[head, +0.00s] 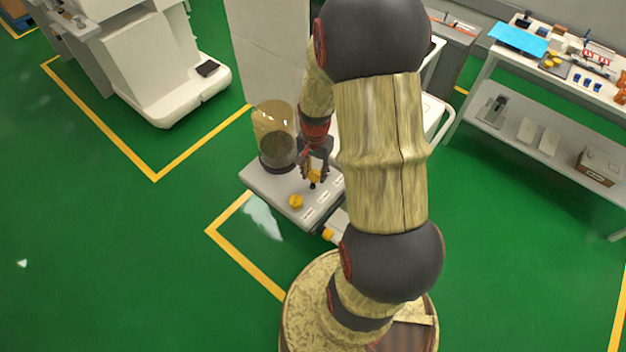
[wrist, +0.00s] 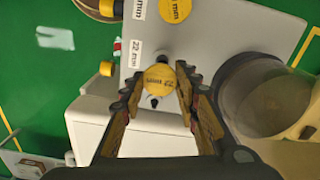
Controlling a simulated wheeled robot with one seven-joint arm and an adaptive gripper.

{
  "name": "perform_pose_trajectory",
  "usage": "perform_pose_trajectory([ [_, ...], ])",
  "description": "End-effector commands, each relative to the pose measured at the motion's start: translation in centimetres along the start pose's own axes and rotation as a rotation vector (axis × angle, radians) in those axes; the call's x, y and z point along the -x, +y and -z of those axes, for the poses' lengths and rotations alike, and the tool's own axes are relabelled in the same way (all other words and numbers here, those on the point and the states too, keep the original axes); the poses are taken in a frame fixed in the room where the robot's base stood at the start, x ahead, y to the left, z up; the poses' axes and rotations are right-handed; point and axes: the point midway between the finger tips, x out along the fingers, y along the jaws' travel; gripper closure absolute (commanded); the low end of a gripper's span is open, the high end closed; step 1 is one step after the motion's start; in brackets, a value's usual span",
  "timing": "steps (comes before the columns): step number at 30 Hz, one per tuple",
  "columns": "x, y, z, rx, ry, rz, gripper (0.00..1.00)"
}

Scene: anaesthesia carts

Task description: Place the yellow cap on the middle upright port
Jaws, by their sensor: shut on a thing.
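My gripper (head: 314,170) is shut on a yellow cap (head: 315,177) above the grey top of the anaesthesia cart. In the wrist view my gripper (wrist: 158,77) has the round yellow cap (wrist: 159,80), marked "22 mm", between its fingertips. A small black upright port (wrist: 154,102) shows just beside the held cap in that view, and a dark stub (head: 312,186) shows under the cap in the head view. I cannot tell whether cap and port touch. Another yellow cap (head: 296,201) sits on the same top nearer the front edge; it also shows in the wrist view (wrist: 175,9).
A clear canister (head: 274,134) stands on the cart top (head: 262,182) close beside my gripper; it fills the wrist view's right side (wrist: 262,95). A yellow-ended side fitting (head: 328,234) sticks out at the cart's front. A shelf table (head: 540,85) stands far right.

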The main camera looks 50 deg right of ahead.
Motion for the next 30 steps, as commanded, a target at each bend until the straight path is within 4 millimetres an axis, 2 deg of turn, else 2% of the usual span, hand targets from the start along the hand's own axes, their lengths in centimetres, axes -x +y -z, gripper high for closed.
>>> perform_pose_trajectory([
  [8, -3.7, -0.4, -0.4, 0.001, -0.001, -0.001, 0.82],
  [20, -4.1, -0.4, -0.4, 0.001, -0.001, -0.001, 0.82],
  [21, -4.1, -0.4, -0.4, 0.001, -0.001, 0.000, 0.68],
  [30, -4.0, -0.4, -0.4, 0.001, 0.000, 0.000, 0.51],
])
